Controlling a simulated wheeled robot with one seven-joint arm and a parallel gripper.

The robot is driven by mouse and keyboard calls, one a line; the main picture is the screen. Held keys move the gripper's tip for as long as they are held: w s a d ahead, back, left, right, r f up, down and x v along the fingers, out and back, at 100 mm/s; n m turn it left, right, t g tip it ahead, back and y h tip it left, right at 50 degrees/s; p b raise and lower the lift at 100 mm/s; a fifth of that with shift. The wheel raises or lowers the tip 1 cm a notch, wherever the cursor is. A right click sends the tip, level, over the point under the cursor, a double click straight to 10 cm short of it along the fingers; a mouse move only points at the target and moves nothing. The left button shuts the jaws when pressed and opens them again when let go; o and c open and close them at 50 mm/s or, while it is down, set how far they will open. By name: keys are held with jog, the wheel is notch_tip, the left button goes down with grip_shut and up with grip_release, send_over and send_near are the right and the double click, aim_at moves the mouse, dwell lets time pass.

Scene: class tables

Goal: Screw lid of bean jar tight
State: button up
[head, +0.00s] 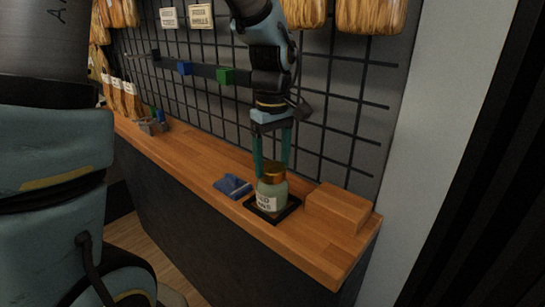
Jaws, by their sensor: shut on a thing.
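The bean jar (267,194) stands upright on a black square tray (290,208) on the wooden counter. It is pale green with a white label. Its gold-brown lid (273,174) sits on top and looks level; how tightly it is seated cannot be seen. My gripper (272,168) points straight down from above, its two teal fingers shut on the lid from either side. The fingertips partly cover the lid's edges.
A folded blue cloth (233,186) lies left of the tray. A wooden block (338,207) stands close on the right. A wire grid wall (340,130) rises behind the counter (190,155). Small grey items (153,127) are at the far left end.

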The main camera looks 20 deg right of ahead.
jog(key=shift+m, duration=0.7)
jog(key=shift+r, duration=0.1)
jog(key=m+p, duration=0.1)
jog(key=m, duration=0.1)
jog(key=shift+r+m, duration=0.1)
jog(key=shift+m, duration=0.3)
jog(key=shift+m+p, duration=0.45)
jog(key=shift+m, duration=0.45)
jog(key=o, duration=1.2)
jog(key=shift+o, duration=0.2)
